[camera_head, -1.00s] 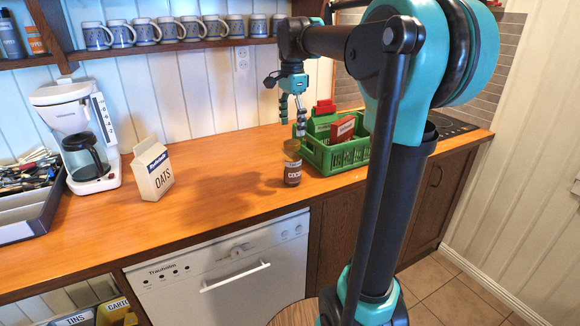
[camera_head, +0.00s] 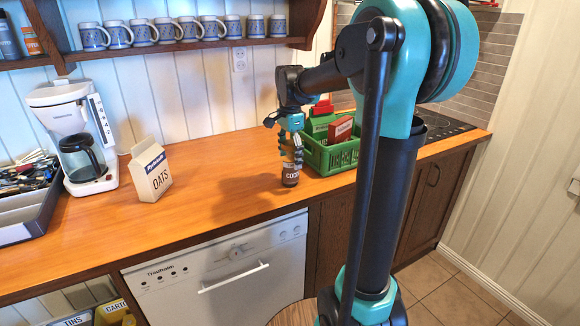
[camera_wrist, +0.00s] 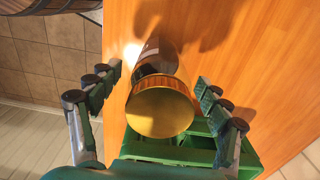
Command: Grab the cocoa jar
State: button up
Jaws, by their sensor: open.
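The cocoa jar (camera_head: 290,177) is a small dark jar with a "COCOA" label, standing upright on the wooden counter just left of the green crate. In the wrist view its round golden lid (camera_wrist: 160,110) faces the camera. My gripper (camera_head: 291,150) is above and around the top of the jar, pointing down, and partly hides it. In the wrist view my gripper (camera_wrist: 158,95) is open, with one finger on each side of the jar and a gap between each finger and the lid.
The green crate (camera_head: 335,158) holding a red box (camera_head: 340,129) stands close on the jar's right. An oats carton (camera_head: 151,171), a coffee maker (camera_head: 80,140) and a utensil tray (camera_head: 40,215) are on the left. The counter (camera_head: 225,165) between carton and jar is clear.

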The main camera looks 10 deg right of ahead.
jog(key=shift+c, duration=0.3)
jog(key=c, duration=1.4)
jog(key=shift+o, duration=0.2)
